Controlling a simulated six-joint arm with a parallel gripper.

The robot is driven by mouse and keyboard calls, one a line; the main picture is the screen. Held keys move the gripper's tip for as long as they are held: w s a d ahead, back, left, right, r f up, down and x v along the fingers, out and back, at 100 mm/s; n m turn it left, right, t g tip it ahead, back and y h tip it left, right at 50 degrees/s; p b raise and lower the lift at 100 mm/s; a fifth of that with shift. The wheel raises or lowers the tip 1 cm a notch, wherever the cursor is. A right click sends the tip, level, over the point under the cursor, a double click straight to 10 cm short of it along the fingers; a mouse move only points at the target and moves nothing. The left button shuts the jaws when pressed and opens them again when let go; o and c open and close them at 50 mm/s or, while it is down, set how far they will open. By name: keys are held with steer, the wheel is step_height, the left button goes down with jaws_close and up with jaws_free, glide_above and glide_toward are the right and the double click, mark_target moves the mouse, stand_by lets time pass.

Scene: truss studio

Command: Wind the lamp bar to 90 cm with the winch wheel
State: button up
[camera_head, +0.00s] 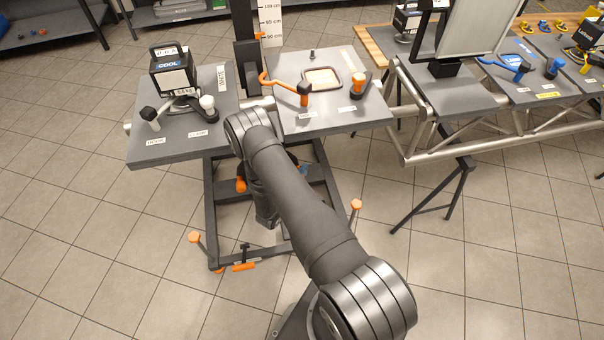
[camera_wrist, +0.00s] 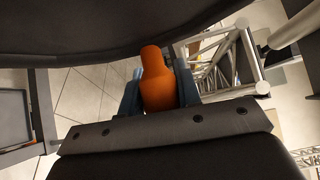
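In the wrist view my gripper (camera_wrist: 159,92) has its two blue-grey fingers on either side of an orange handle (camera_wrist: 156,68), with no clear gap visible. This looks like the winch wheel's grip; the wheel itself cannot be made out. In the head view an orange grip (camera_head: 240,185) shows low on the stand beside my arm, and my gripper is hidden. A white scale (camera_head: 268,22) on the dark column (camera_head: 244,40) shows 100, 95 and 90. An orange pointer (camera_head: 261,36) sits close to the 90 mark. The lamp bar is not clearly seen.
A left grey panel (camera_head: 170,150) carries a black COOL box (camera_head: 172,72) and knobs. A right panel (camera_head: 340,120) carries an orange lever (camera_head: 290,88) and an orange knob (camera_head: 358,82). A truss table (camera_head: 450,150) stands right. A dark curved surface (camera_wrist: 90,30) overhangs the handle.

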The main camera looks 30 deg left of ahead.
steer(key=shift+f, duration=0.15)
jaws_close()
steer(key=shift+s+a+r+n+t, duration=0.1)
steer(key=shift+r+n+t, duration=0.55)
steer(key=shift+r, duration=0.25)
steer(key=shift+s+a+r+n+t, duration=0.1)
steer(key=shift+r+n+t, duration=0.45)
steer(key=shift+r+n, duration=0.25)
steer(key=shift+s+a+r+n+t+y, duration=0.15)
steer(key=shift+r+n+t+y, duration=0.25)
steer(key=shift+r+n, duration=0.2)
steer(key=shift+s+a+r+n+t+y, duration=0.15)
steer(key=shift+s+r+n+t+y, duration=0.1)
steer(key=shift+r+n+y, duration=0.25)
steer(key=shift+s+a+r+n+t+y, duration=0.15)
steer(key=shift+r+n+t+y, duration=0.2)
steer(key=shift+r+n, duration=0.3)
steer(key=o, duration=0.8)
jaws_free()
steer(key=shift+h, duration=0.25)
steer(key=shift+c, duration=0.2)
